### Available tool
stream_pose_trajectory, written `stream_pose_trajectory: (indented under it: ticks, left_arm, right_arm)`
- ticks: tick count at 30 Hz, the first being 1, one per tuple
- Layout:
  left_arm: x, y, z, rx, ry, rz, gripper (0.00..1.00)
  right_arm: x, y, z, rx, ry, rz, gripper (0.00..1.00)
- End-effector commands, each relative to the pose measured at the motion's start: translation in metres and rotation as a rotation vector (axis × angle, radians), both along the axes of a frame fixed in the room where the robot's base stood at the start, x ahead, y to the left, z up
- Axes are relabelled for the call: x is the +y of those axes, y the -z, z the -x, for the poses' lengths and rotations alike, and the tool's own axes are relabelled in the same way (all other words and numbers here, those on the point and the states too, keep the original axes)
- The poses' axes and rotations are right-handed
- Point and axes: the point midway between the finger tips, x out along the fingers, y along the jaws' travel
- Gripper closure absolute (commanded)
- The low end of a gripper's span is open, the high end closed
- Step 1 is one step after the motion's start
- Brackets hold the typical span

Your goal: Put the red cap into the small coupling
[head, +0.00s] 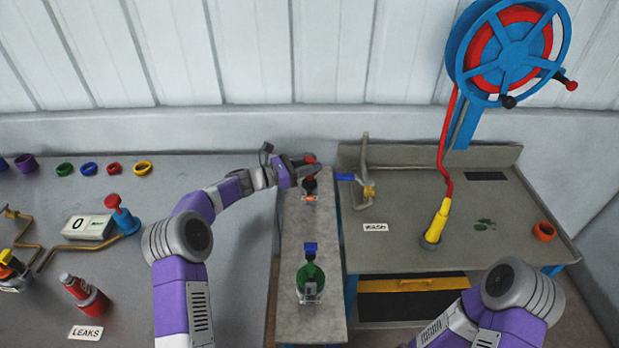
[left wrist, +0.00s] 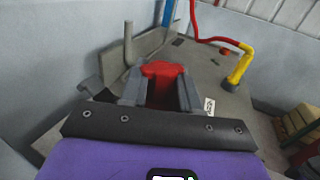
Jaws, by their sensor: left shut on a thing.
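My left gripper (head: 302,164) is at the far end of the narrow grey bench, shut on the red cap (head: 309,158). In the left wrist view the red cap (left wrist: 162,70) sits between the two grey fingers of my left gripper (left wrist: 160,88).
A green bottle with a blue top (head: 311,279) stands nearer on the bench. Coloured rings and a red bottle (head: 85,297) stand at left.

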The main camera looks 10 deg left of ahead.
Motion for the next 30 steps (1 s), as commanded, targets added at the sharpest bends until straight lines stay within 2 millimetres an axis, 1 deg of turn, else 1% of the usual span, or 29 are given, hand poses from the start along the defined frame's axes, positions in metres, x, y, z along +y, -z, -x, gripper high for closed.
stream_pose_trajectory:
  ticks: [1, 3, 6, 14, 20, 21, 25, 26, 30]
  left_arm:
    - [0.0, 0.011, 0.0, 0.004, -0.001, 0.001, 1.0]
    - [0.0, 0.024, 0.0, 0.003, 0.0, 0.001, 1.0]
    - [0.0, 0.037, 0.0, 0.002, 0.0, 0.001, 1.0]
    - [0.0, 0.038, 0.0, -0.001, 0.0, 0.001, 1.0]
    - [0.0, 0.044, 0.0, 0.001, 0.0, 0.001, 1.0]
    - [0.0, 0.044, 0.0, 0.001, 0.0, 0.0, 0.66]
    - [0.0, 0.044, 0.0, 0.001, 0.0, 0.0, 0.46]
    - [0.0, 0.044, 0.0, 0.001, 0.0, 0.0, 0.44]
    - [0.0, 0.044, 0.0, 0.001, 0.0, 0.001, 0.44]
  right_arm:
    - [0.0, 0.004, 0.0, 0.0, 0.0, 0.0, 0.5]
    - [0.0, 0.009, 0.0, 0.0, 0.0, 0.0, 0.5]
    - [0.0, 0.013, 0.0, 0.0, 0.0, 0.0, 0.5]
    - [0.0, 0.012, 0.0, 0.0, 0.0, 0.0, 0.5]
    - [0.0, 0.015, 0.0, 0.0, 0.0, 0.0, 0.5]
    - [0.0, 0.015, 0.0, 0.0, 0.0, 0.0, 0.5]
    - [0.0, 0.014, 0.0, 0.0, 0.0, 0.0, 0.5]
    - [0.0, 0.014, 0.0, 0.0, 0.0, 0.0, 0.5]
    - [0.0, 0.014, 0.0, 0.0, 0.0, 0.0, 0.5]
